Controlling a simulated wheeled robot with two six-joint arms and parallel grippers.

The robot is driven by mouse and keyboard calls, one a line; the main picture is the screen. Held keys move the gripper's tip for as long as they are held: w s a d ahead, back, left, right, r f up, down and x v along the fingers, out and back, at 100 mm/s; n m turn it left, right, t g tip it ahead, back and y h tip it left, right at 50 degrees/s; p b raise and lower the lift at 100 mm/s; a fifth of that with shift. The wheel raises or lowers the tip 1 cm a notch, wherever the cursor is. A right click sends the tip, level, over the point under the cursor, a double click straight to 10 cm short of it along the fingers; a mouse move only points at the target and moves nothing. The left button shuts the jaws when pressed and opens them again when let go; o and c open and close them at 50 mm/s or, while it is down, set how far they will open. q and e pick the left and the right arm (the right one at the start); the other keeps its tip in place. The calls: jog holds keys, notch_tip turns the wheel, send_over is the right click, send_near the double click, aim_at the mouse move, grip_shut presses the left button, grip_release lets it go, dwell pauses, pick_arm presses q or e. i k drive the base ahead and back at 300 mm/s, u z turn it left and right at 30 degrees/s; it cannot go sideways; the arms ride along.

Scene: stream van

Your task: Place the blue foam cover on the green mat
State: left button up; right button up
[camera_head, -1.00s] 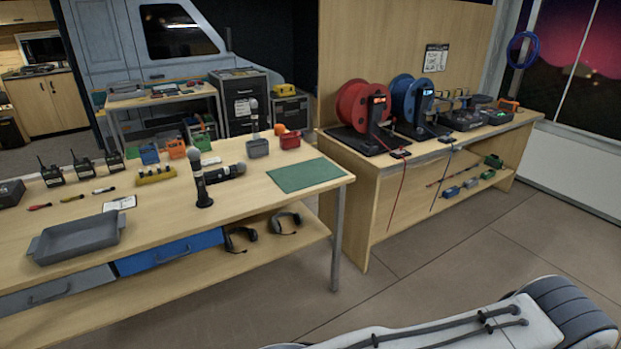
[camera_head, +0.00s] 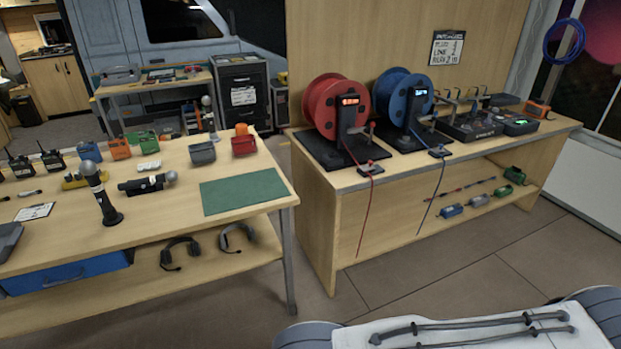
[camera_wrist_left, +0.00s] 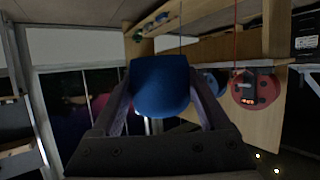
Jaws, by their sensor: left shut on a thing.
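The blue foam cover (camera_wrist_left: 162,86) is between the fingers of my left gripper (camera_wrist_left: 165,108) in the left wrist view. The gripper is shut on it, and its rounded end shows clear of the table. The green mat (camera_head: 245,192) lies flat and bare on the wooden table's right end in the head view. Neither gripper shows in the head view, and my right gripper is in no view.
An upright microphone (camera_head: 101,194) and a lying microphone (camera_head: 147,183) are left of the mat. Grey (camera_head: 202,153) and red (camera_head: 243,146) bins stand behind it. A bench with a red reel (camera_head: 322,108) and blue reel (camera_head: 392,99) is to the right.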

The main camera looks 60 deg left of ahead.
aim_at(243, 188)
jog(key=i, duration=1.05)
jog(key=u, duration=1.6)
